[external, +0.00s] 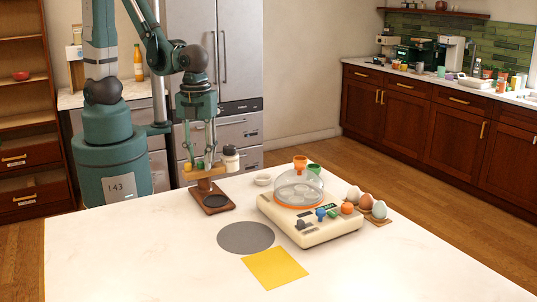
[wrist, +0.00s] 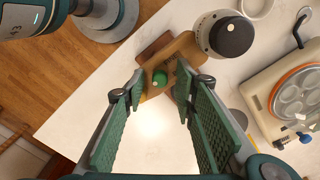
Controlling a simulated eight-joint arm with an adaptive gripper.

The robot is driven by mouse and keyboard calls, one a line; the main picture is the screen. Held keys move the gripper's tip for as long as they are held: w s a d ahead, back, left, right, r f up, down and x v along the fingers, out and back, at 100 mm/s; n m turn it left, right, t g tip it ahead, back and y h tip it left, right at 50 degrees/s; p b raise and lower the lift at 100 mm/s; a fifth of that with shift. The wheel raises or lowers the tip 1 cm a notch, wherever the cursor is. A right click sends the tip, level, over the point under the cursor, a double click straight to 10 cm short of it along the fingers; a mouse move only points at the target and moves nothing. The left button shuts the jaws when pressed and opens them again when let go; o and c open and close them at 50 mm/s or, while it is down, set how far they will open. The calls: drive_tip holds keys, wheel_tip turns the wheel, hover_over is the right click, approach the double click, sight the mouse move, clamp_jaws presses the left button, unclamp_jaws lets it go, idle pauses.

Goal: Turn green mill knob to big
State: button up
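The mill is a wooden stand (external: 212,196) with a dark round plate on its base and a white jar with a black cap (external: 230,159) at its upper right. My gripper (external: 201,158) is over the mill, pointing down. In the wrist view its two green-padded fingers are spread apart, with the knob showing between the tips. I cannot tell whether either finger touches it.
A cream egg cooker (external: 310,228) with a clear dome and coloured knobs stands right of the mill, with eggs in a wooden holder (external: 375,215) beyond. A grey round mat (external: 246,238) and a yellow square (external: 275,268) lie in front. The counter's front left is clear.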

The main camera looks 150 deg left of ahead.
drive_tip(key=shift+r, duration=0.15)
wheel_tip(320, 180, up, 12)
idle(1.2)
drive_tip(key=shift+f, duration=0.2)
drive_tip(key=m, duration=0.4)
hover_over(200, 162)
drive_tip(key=shift+f+p, duration=0.45)
drive_tip(key=shift+f, duration=1.6)
drive_tip(key=shift+f, duration=0.1)
drive_tip(key=shift+f+b, duration=0.3)
drive_tip(key=shift+f, duration=3.5)
